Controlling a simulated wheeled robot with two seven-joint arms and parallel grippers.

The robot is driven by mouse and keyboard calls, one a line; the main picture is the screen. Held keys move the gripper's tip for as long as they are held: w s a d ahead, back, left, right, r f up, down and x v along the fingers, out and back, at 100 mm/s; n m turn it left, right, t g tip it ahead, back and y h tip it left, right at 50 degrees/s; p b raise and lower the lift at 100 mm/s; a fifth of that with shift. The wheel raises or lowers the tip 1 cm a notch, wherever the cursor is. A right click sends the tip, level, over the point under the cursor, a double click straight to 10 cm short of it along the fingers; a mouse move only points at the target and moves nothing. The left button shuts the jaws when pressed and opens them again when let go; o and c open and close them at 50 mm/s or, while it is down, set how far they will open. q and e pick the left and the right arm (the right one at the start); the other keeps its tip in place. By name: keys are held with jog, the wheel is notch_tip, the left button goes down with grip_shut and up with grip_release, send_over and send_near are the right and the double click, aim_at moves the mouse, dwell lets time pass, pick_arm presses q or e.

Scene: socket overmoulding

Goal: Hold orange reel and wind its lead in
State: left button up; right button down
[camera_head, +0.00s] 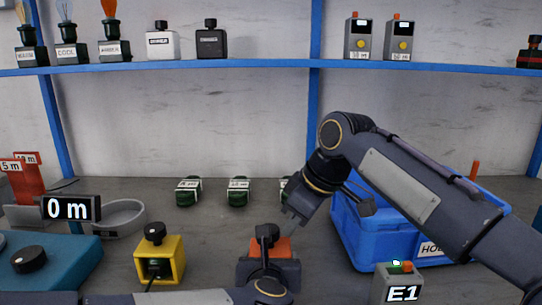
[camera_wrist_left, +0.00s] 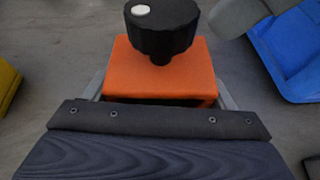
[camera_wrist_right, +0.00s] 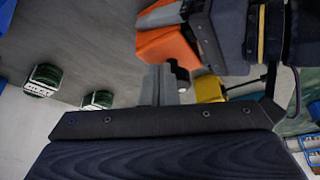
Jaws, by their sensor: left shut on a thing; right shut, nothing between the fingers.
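The orange reel (camera_head: 284,247) is a box with a black knob (camera_head: 267,233) on top, standing on the worktop at the lower middle of the head view. In the left wrist view the reel (camera_wrist_left: 160,78) sits between the fingers of my left gripper (camera_wrist_left: 160,98), which is shut on its sides. The knob (camera_wrist_left: 161,30) there has a white dot. My right gripper (camera_head: 293,215) is shut and empty just above and right of the knob. In the right wrist view its fingers (camera_wrist_right: 164,85) are together beside the reel (camera_wrist_right: 166,48). I cannot make out the reel's lead.
A yellow reel (camera_head: 158,262) with a black knob stands left. A "0 m" display (camera_head: 70,208) is farther left. A blue crate (camera_head: 385,235) and an E1 device (camera_head: 403,284) stand right. Several green-black items (camera_head: 238,191) line the back. A blue shelf (camera_head: 280,65) crosses above.

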jog(key=shift+a, duration=0.6)
dwell(0.3)
jog(key=shift+s+a, duration=0.1)
jog(key=shift+s, duration=0.1)
jog(key=shift+s+a, duration=0.25)
jog(key=shift+s, duration=0.25)
jog(key=shift+s+a, duration=0.4)
jog(key=shift+f, duration=0.1)
jog(key=shift+s, duration=0.15)
notch_tip(320, 180, up, 6)
jog(key=shift+d, duration=0.3)
dwell(0.6)
